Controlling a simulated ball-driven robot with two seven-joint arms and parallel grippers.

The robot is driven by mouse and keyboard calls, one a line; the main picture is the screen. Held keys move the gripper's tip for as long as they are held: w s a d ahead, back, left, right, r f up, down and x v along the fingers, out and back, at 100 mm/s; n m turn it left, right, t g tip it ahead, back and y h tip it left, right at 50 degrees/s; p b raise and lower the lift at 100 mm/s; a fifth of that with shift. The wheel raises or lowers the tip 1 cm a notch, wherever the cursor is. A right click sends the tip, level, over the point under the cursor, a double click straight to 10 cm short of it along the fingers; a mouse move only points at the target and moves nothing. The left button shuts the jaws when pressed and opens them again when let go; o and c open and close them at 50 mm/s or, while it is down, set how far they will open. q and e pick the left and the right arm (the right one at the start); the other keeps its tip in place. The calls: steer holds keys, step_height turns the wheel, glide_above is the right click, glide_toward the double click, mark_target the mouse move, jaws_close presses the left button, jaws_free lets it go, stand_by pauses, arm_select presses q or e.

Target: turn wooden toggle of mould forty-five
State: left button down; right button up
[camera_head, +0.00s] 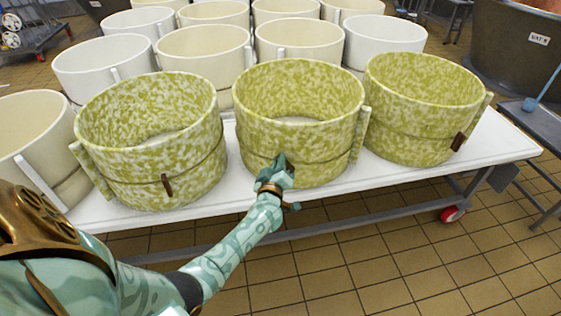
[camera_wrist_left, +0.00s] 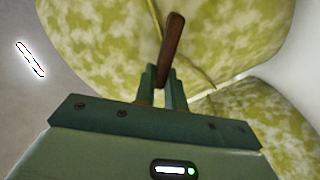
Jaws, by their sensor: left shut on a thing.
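Three green-speckled moulds stand in the front row on a white table: a left one (camera_head: 150,150), a middle one (camera_head: 300,130) and a right one (camera_head: 420,110). My left gripper (camera_head: 281,168) is at the front of the middle mould and covers its toggle in the head view. In the left wrist view, my left gripper (camera_wrist_left: 165,85) is shut on a brown wooden toggle (camera_wrist_left: 172,45), which stands slightly tilted against the mould's speckled wall (camera_wrist_left: 110,30). The left mould's toggle (camera_head: 167,186) is near upright; the right mould's toggle (camera_head: 458,142) leans. No mould number is readable. My right gripper is not seen.
Several plain white moulds (camera_head: 205,50) fill the table behind. The white table (camera_head: 340,187) has a wheeled metal frame (camera_head: 440,195). A large vat (camera_head: 530,50) stands at the right, beside a dark side table (camera_head: 535,115). The tiled floor (camera_head: 400,260) in front is clear.

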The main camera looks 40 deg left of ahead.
arm_select(q)
steer(key=shift+s+a+f+n+b, duration=0.15)
steer(key=shift+f+n+b, duration=0.2)
steer(key=shift+n, duration=1.25)
steer(key=shift+s+a+f+n+b, duration=0.15)
steer(key=shift+f+n, duration=0.25)
steer(key=shift+n, duration=1.2)
steer(key=shift+a+f+n+b, duration=0.1)
steer(key=shift+f+n+b, duration=0.25)
steer(key=shift+n, duration=1.25)
steer(key=shift+f, duration=0.1)
steer(key=c, duration=1.5)
jaws_free()
steer(key=shift+o, duration=0.2)
